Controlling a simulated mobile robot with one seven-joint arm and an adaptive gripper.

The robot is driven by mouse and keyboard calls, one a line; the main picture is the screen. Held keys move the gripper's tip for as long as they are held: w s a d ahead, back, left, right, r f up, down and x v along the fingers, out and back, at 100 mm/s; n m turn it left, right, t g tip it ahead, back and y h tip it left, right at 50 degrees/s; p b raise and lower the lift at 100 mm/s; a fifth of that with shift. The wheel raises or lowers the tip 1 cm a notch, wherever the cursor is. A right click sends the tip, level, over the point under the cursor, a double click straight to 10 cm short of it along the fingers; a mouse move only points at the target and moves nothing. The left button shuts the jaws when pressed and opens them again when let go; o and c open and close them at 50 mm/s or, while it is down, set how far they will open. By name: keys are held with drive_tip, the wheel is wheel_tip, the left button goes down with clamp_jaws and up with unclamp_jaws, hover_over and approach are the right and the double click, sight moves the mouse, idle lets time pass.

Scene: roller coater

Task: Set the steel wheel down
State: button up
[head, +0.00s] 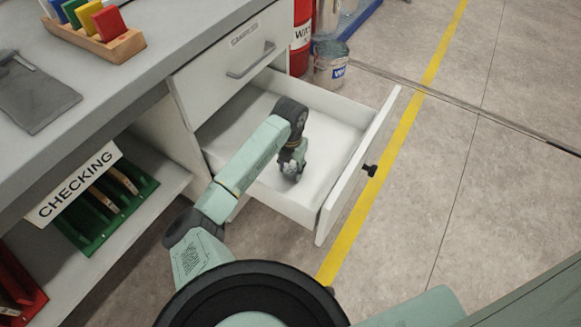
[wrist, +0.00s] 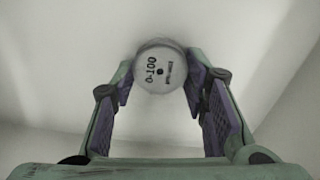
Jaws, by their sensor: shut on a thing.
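The steel wheel (wrist: 161,68) shows in the wrist view as a round grey piece with dark lettering on its face. My gripper (wrist: 163,88) is shut on it, with one finger pad on each side. In the head view my gripper (head: 291,170) is inside the open drawer (head: 330,187), low over its pale floor. The wheel is mostly hidden behind the gripper in the head view. I cannot tell whether the wheel touches the drawer floor.
The drawer walls surround my gripper, and the drawer floor around it looks empty. A closed drawer (head: 225,62) is above. The bench top (head: 120,75) is at left, with a shelf below holding a green rack (head: 112,222) and a CHECKING sign (head: 75,185). A bucket (head: 330,65) stands behind.

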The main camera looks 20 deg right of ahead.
drive_tip(key=o, duration=1.2)
drive_tip(key=shift+f, duration=0.1)
